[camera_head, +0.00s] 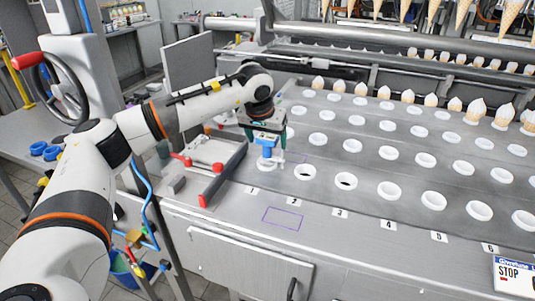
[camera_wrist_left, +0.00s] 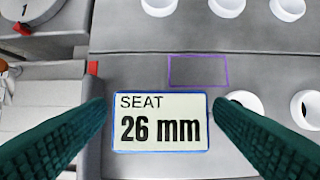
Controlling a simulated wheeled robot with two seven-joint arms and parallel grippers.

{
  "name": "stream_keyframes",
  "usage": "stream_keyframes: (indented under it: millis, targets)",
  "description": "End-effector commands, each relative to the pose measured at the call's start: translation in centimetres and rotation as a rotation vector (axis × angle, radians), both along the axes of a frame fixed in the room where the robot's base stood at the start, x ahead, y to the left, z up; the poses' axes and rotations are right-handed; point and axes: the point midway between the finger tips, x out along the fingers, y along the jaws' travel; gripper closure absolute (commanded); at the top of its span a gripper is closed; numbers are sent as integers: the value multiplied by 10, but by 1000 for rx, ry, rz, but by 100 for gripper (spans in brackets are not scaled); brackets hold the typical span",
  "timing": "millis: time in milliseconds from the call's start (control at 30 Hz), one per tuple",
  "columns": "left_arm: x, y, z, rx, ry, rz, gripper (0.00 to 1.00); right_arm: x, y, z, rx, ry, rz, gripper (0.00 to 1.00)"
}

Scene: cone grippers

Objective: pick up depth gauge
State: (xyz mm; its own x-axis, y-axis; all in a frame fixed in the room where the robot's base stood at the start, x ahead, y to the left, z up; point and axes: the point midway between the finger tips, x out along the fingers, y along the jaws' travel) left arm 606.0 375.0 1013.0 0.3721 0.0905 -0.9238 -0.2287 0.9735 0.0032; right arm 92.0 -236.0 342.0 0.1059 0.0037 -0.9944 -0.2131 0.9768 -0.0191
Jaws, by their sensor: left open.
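The depth gauge (camera_head: 267,150) is a small blue device above a white base, at the front left of the steel deck. In the left wrist view its display (camera_wrist_left: 160,122) has a blue border and reads "SEAT 26 mm". My left gripper (camera_head: 266,134) is above the gauge, pointing down. In the wrist view its two dark green fingers are open, one on each side of the display, with no clear grip on it. The lower part of the gauge is hidden in the wrist view. My right gripper is not in view.
A purple outlined rectangle (camera_head: 283,218) marks bare deck near the front edge. Rows of white ring holders (camera_head: 389,190) fill the deck to the right. A red-handled fixture (camera_head: 210,175) stands close on the left. Filled cones (camera_head: 475,108) line the back.

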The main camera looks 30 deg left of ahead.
Motion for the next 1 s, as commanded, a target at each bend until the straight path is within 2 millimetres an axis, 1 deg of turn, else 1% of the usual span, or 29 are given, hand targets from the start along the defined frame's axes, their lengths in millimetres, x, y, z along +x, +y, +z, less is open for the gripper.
stream_keyframes:
  millis: [100,167,433,667,700,800,1000]
  targets:
    - [6,1,-15,0,2,0,24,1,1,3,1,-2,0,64]
    - [8,2,-20,0,1,0,24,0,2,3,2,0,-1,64]
    - [10,2,-23,0,-2,0,24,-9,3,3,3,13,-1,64]
    - [9,2,-22,-1,-1,0,61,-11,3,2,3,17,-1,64]
    - [9,2,-22,-1,-1,0,68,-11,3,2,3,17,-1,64]
    - [10,2,-22,-1,-3,-1,83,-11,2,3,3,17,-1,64]
    - [10,2,-20,-1,-3,0,83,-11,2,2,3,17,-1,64]
